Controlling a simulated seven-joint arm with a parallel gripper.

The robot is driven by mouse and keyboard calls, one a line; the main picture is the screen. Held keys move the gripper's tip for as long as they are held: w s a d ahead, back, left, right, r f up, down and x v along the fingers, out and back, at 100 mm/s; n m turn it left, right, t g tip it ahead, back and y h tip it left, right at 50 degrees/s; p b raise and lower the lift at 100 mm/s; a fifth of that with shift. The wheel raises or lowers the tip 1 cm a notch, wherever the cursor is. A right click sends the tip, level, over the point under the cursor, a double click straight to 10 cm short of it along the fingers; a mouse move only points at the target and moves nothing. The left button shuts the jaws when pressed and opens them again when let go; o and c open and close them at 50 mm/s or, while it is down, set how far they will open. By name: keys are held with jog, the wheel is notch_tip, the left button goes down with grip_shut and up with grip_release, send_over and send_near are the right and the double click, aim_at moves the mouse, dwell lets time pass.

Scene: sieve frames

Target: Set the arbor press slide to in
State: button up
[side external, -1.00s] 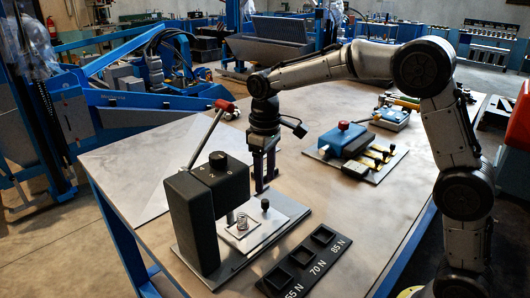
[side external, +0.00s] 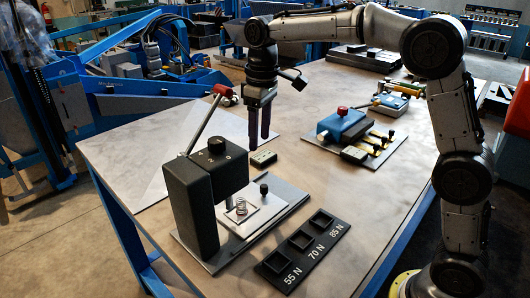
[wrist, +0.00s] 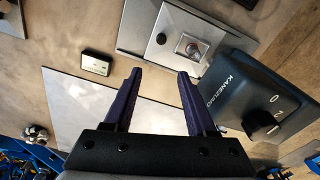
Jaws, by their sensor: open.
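The arbor press (side external: 188,215) is a black body with a numbered dial and a red-tipped lever (side external: 205,123) tilted up. Its slide (side external: 252,222) is a light plate carrying a coil spring (side external: 241,207) and a small dark knob (side external: 264,189). The spring sits in front of the press head. The slide (wrist: 205,35) and its knob (wrist: 161,38) also show in the wrist view, beyond my fingertips. My gripper (side external: 259,146) is open and empty, pointing down above the table behind the slide. In the wrist view its fingers (wrist: 160,72) are apart with nothing between them.
A small dark box (side external: 263,158) lies on the table behind the press. A black tray (side external: 302,245) marked 55 N, 70 N and 85 N is in front. A blue device with a red knob (side external: 343,122) stands to the right. A pale sheet (side external: 160,165) lies left.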

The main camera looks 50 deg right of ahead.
jog(key=s+f+t, duration=0.2)
jog(key=t+y, duration=0.1)
jog(key=t, duration=0.1)
send_near(264, 186)
jog(key=x, duration=0.8)
jog(key=shift+w+f, duration=0.1)
jog(key=shift+f, duration=0.25)
jog(key=shift+c, duration=0.2)
grip_shut()
dwell(1.2)
